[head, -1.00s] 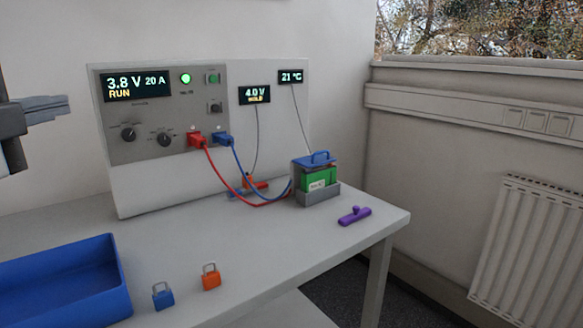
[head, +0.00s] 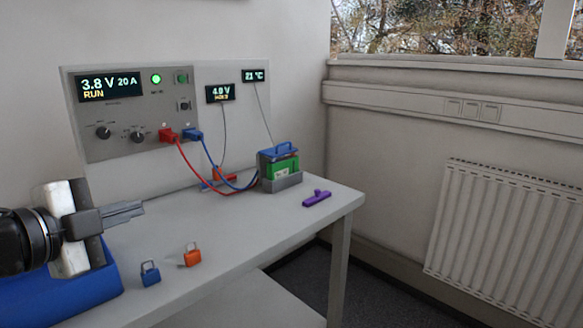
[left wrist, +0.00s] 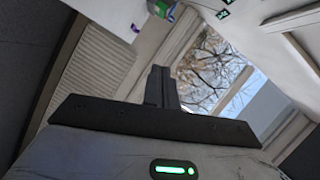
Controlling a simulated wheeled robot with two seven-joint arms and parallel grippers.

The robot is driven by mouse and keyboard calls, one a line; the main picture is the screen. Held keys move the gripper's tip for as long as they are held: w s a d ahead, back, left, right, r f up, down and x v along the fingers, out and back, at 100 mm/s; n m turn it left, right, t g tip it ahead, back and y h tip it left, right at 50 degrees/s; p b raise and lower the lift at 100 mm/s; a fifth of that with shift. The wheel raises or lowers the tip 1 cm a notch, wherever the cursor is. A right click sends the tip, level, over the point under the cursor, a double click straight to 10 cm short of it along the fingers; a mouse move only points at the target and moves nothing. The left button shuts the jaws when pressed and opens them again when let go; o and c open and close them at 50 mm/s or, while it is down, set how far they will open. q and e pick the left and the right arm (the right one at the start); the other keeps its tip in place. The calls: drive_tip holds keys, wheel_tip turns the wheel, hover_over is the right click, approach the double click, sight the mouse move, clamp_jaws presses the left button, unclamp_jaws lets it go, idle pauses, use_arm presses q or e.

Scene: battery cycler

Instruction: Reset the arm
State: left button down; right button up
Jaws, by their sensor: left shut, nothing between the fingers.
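My left gripper (head: 124,213) comes in from the left in the head view, above the blue tray and the left part of the table. Its fingers are shut together with nothing between them and point right. In the left wrist view the closed fingers (left wrist: 161,85) stand upright at the middle, with the window behind them. My right gripper is not in view. The cycler (head: 130,108) reads 3.8 V, 20 A and RUN, with a green light lit. Red and blue leads run from it to beside the green battery (head: 283,168), which sits in a grey holder.
A blue tray (head: 85,300) lies at the table's left, partly hidden by my arm. A blue padlock (head: 150,274) and an orange padlock (head: 192,256) stand near the front edge. A purple piece (head: 316,198) lies right of the battery. The table (head: 250,227) is clear between them.

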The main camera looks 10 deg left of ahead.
use_arm(q)
drive_tip(key=s+d+f+n+g+h, duration=0.1)
drive_tip(key=d+f+n, duration=0.3)
drive_tip(key=f, duration=0.6)
drive_tip(key=s+d+f+n+g+h, duration=0.1)
drive_tip(key=s+d+f+n, duration=0.15)
drive_tip(key=d+f, duration=0.6)
drive_tip(key=s+d+f+n+g+y, duration=0.1)
drive_tip(key=s+f+n, duration=0.3)
drive_tip(key=f, duration=0.4)
drive_tip(key=s+d+f+n+g+y+p, duration=0.1)
drive_tip(key=s+f+n+y, duration=0.1)
drive_tip(key=s+f+n, duration=0.3)
wheel_tip(320, 180, down, 4)
drive_tip(key=shift+s+d, duration=0.15)
drive_tip(key=shift+s, duration=1)
idle(3.5)
